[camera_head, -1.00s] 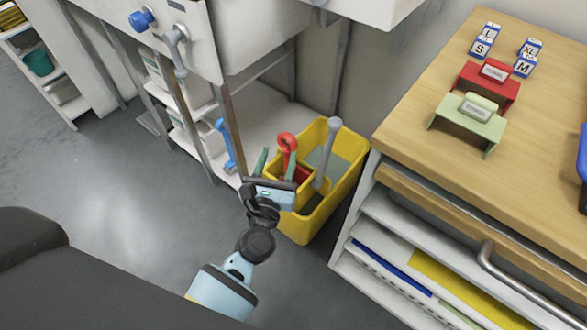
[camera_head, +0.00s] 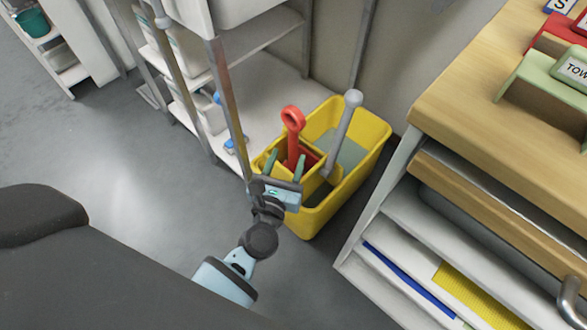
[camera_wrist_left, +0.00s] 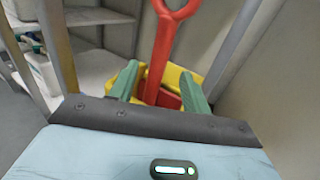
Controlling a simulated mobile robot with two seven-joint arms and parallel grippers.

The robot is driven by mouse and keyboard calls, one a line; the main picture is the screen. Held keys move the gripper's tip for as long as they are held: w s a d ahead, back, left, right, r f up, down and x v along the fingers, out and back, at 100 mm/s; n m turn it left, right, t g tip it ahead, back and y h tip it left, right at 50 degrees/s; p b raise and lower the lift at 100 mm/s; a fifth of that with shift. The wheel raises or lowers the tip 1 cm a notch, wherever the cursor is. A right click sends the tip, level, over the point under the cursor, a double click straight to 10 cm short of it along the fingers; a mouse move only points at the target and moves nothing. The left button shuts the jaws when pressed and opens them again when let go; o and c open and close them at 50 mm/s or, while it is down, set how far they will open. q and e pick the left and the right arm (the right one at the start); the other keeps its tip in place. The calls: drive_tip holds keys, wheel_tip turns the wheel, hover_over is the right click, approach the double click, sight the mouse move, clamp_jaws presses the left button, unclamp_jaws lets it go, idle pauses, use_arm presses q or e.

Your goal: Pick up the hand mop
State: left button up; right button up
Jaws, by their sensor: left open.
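A red handle with a ring top (camera_head: 293,122), which looks like the hand mop, stands upright in the near part of a yellow bucket (camera_head: 372,150). Its lower end is hidden in the bucket. My left gripper (camera_head: 284,164) is open at the bucket's near edge, with its green fingers pointing at the handle. In the left wrist view the red shaft (camera_wrist_left: 161,55) rises between the two open fingers (camera_wrist_left: 158,88), not visibly gripped. My right gripper is not in view.
A grey rod with a round knob (camera_head: 345,130) leans in the bucket beside the red handle. A metal rack leg (camera_head: 228,105) stands close on the left. A wooden-topped cabinet (camera_head: 470,85) is on the right. Grey floor (camera_head: 130,190) is clear at left.

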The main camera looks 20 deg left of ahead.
sight(291, 147)
use_arm(q)
drive_tip(key=shift+w+a, duration=0.1)
drive_tip(key=shift+w, duration=0.55)
drive_tip(key=w, duration=0.3)
drive_tip(key=w+b, duration=0.1)
drive_tip(key=shift+w+a+f, duration=0.2)
drive_tip(key=shift+w+a, duration=0.15)
drive_tip(key=shift+w, duration=0.05)
clamp_jaws()
drive_tip(key=shift+r, duration=0.1)
